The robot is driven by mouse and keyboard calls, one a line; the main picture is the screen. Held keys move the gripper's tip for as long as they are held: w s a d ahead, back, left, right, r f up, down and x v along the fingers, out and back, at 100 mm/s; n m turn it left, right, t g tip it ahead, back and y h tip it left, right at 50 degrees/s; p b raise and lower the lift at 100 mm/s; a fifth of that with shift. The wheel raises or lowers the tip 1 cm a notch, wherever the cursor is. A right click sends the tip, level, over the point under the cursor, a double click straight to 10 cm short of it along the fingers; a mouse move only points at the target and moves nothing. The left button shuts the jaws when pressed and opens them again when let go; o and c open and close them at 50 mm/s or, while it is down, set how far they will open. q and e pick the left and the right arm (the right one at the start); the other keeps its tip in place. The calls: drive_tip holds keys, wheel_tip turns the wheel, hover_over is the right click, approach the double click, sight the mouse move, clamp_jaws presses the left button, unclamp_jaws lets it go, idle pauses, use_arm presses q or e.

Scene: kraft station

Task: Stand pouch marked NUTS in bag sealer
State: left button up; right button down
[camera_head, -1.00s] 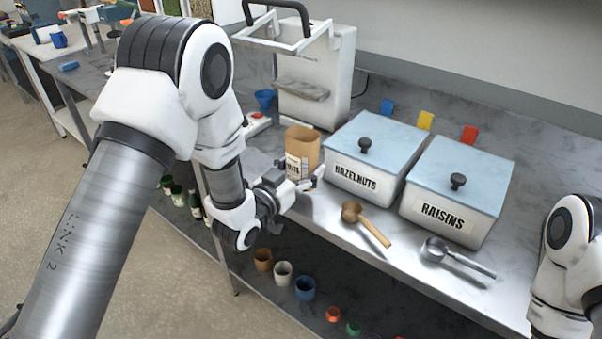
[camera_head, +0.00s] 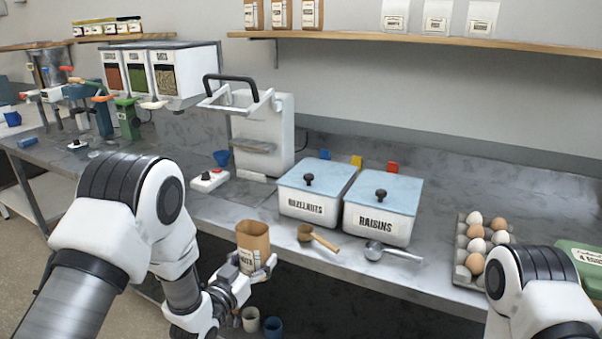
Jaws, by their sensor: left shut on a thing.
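A brown kraft pouch (camera_head: 254,237) with a white label is upright in my left gripper (camera_head: 256,272), which is shut on it near its lower part. The label's lettering is too small and partly covered to read fully. Pouch and gripper are at the front edge of the bench, apart from the sealer. The bag sealer (camera_head: 270,125) is likely the white machine with a black-handled frame and a small grey shelf, standing at the back of the bench. My right arm shows at the lower right, but its gripper is out of view.
The hazelnuts bin (camera_head: 306,208) and raisins bin (camera_head: 375,227) stand right of the sealer, with a wooden scoop (camera_head: 306,234) and metal scoop (camera_head: 384,251) before them. A switch box (camera_head: 209,181) and blue funnel (camera_head: 221,158) sit left of the sealer. Bench between pouch and sealer is clear.

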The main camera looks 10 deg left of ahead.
use_arm(q)
drive_tip(key=s+f+n+y, duration=0.25)
drive_tip(key=s+f, duration=0.25)
drive_tip(key=f, duration=0.7)
drive_tip(key=s+a+r+n+y, duration=0.1)
drive_tip(key=s+a+r+y, duration=0.1)
drive_tip(key=s+r, duration=0.3)
drive_tip(key=shift+a+r+t+y, duration=0.15)
drive_tip(key=shift+a+t+y, duration=0.25)
drive_tip(key=shift+y, duration=0.15)
drive_tip(key=shift+w, duration=0.1)
